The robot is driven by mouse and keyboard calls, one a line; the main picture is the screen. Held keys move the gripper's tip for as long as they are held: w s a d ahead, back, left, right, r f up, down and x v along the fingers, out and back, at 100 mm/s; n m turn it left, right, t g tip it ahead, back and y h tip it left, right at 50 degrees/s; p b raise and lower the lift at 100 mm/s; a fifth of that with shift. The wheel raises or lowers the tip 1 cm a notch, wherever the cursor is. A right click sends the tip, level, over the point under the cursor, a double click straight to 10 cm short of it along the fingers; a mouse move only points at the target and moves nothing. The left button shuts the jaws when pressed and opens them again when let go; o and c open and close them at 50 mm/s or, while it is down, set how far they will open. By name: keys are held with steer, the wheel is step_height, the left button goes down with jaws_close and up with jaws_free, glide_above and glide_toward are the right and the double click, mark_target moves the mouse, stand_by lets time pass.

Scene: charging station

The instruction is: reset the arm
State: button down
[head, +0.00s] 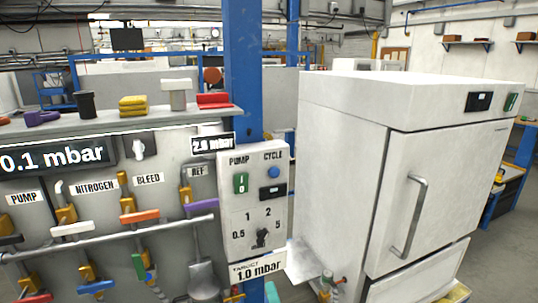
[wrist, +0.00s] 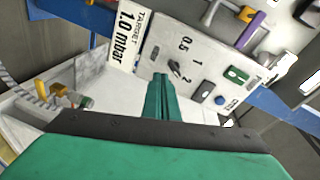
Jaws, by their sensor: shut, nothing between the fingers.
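My gripper (wrist: 161,80) shows in the wrist view, with its green fingers shut together and nothing between them. Its fingertips point at the grey control panel (wrist: 186,22), just short of the selector knob (wrist: 175,69) in the picture; I cannot tell the exact gap. In the head view the same control panel (head: 240,200) hangs by the blue post, with the selector knob (head: 262,237) among the numbers 0.5, 1, 2 and 5. My gripper and arm are not clearly seen in the head view.
A white oven-like cabinet (head: 345,160) with a door handle (head: 408,218) stands right of the panel. At left are pipes with coloured valve handles (head: 140,216) under a shelf (head: 60,131) of small objects. A blue post (head: 247,70) rises behind the panel.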

steer(key=s+d+f+n+h, duration=0.1)
steer(key=s+f+n+h, duration=0.3)
steer(key=s+f, duration=1.35)
steer(key=s+a+f+n+g, duration=0.1)
steer(key=s+n, duration=0.7)
steer(key=s, duration=1.3)
steer(key=shift+s+a+f+n+y, duration=0.15)
steer(key=shift+a+f+n+y, duration=0.2)
steer(key=shift+a, duration=0.1)
